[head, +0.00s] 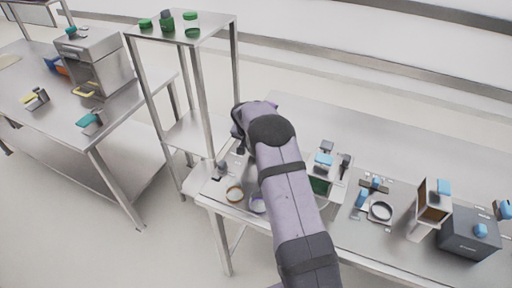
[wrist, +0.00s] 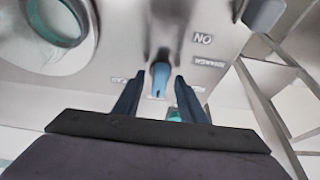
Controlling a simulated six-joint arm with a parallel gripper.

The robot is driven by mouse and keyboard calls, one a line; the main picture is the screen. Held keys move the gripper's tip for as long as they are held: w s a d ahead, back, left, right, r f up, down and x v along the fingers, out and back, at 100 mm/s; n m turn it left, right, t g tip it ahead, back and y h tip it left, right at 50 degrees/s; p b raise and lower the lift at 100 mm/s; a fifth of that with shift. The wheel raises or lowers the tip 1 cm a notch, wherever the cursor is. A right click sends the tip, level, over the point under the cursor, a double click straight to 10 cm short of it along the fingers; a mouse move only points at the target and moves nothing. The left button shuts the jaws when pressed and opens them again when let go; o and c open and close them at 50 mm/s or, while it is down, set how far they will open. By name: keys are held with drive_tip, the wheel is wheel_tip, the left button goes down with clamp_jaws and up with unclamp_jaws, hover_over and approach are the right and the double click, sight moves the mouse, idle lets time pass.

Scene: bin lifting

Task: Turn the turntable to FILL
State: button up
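In the wrist view my gripper (wrist: 159,82) has its two dark fingers apart. A light-blue handle (wrist: 160,78) shows between the fingertips, with a gap on each side, so the fingers are not closed on it. A grey metal panel (wrist: 205,20) behind it carries an inverted label reading "NO" or "ON" and a second label I cannot read clearly. I cannot tell which part is the turntable, and no FILL mark is legible. In the head view my arm hides the gripper and what is in front of it.
A round teal-rimmed glass (wrist: 60,20) is close at upper left in the wrist view. In the head view, a tall shelf (head: 180,28) with green-lidded jars stands left of my arm.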

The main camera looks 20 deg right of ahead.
clamp_jaws()
drive_tip(key=shift+d+n, duration=0.1)
drive_tip(key=shift+n, duration=0.3)
drive_tip(key=n, duration=0.1)
drive_tip(key=n+y+b, duration=0.1)
drive_tip(key=n, duration=0.1)
drive_tip(key=n+t+y, duration=0.1)
drive_tip(key=n, duration=0.1)
drive_tip(key=shift+s+d+f, duration=0.15)
drive_tip(key=shift+d, duration=0.1)
drive_tip(key=n+b, duration=0.1)
drive_tip(key=n, duration=0.1)
drive_tip(key=n+y+b, duration=0.1)
drive_tip(key=b, duration=0.1)
drive_tip(key=shift+d+f+n, duration=0.15)
drive_tip(key=shift+n, duration=0.25)
drive_tip(key=shift+d+r+n+y+b, duration=0.1)
drive_tip(key=shift+n+y+b, duration=0.35)
drive_tip(key=shift+n+b, duration=0.4)
drive_tip(key=shift+d+r+n+y+b, duration=0.1)
drive_tip(key=shift+n+y+b, duration=0.35)
drive_tip(key=shift+n+b, duration=0.4)
drive_tip(key=shift+a, duration=0.1)
